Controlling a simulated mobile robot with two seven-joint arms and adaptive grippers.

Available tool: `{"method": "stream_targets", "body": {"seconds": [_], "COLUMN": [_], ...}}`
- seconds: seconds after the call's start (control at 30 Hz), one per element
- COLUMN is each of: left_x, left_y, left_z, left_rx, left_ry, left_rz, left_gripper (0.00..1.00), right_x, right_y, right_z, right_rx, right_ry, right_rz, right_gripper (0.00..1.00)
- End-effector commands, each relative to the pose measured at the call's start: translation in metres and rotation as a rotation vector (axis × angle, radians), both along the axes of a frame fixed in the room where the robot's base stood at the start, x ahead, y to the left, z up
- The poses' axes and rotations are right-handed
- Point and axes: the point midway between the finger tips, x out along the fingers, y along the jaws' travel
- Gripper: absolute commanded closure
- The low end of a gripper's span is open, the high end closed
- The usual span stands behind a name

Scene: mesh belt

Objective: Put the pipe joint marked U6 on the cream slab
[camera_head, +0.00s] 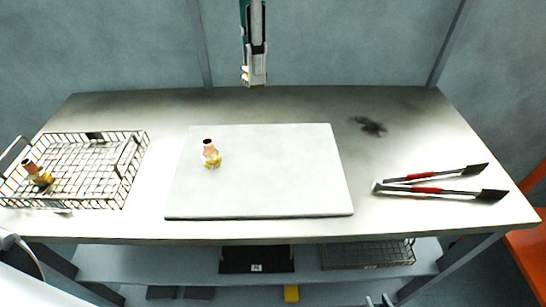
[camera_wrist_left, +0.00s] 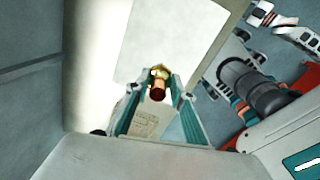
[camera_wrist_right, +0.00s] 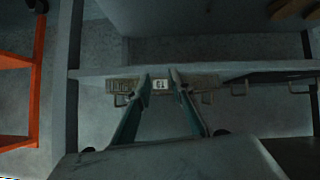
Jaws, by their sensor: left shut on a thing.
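My left gripper (camera_head: 254,80) hangs high over the table, with one finger towards the head camera. In the left wrist view it is shut on a pipe joint (camera_wrist_left: 158,82) with a copper end and a brass end; the head view hides this joint. A second pipe joint (camera_head: 210,154) stands upright on the cream slab (camera_head: 270,180), near its left end. A third pipe joint (camera_head: 37,174) sits tilted in the wire basket (camera_head: 112,188). I cannot read marks on any joint. My right gripper (camera_wrist_right: 160,75) is open and empty, below the tabletop and facing the lower shelf.
The lower shelf holds a tagged black tray (camera_head: 240,266) and a wire basket (camera_head: 367,254). The slab's middle and right are clear.

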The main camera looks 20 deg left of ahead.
Motion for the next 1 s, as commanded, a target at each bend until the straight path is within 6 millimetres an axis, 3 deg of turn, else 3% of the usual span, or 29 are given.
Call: {"method": "stream_targets", "body": {"seconds": [0.2, 0.5, 0.87, 1.0], "left_x": [0.0, 0.0, 0.0, -0.001], "left_y": [0.0, 0.0, 0.0, 0.0], "left_z": [-0.053, -0.12, -0.147, -0.171], "left_rx": [0.001, 0.001, 0.0, 0.001], "left_ry": [0.009, 0.007, 0.002, 0.007], "left_rz": [-0.004, -0.002, -0.001, -0.002], "left_gripper": [1.0, 1.0, 1.0, 1.0], "right_x": [-0.005, 0.0, -0.001, -0.003], "right_y": [0.001, -0.001, -0.004, -0.004], "right_z": [-0.013, -0.016, -0.021, -0.025], "right_rx": [-0.006, -0.015, -0.024, -0.026], "right_ry": [0.012, 0.002, 0.009, 0.014], "right_rz": [0.004, 0.005, 0.005, 0.005], "right_gripper": [0.78, 0.78, 0.78, 0.78]}}
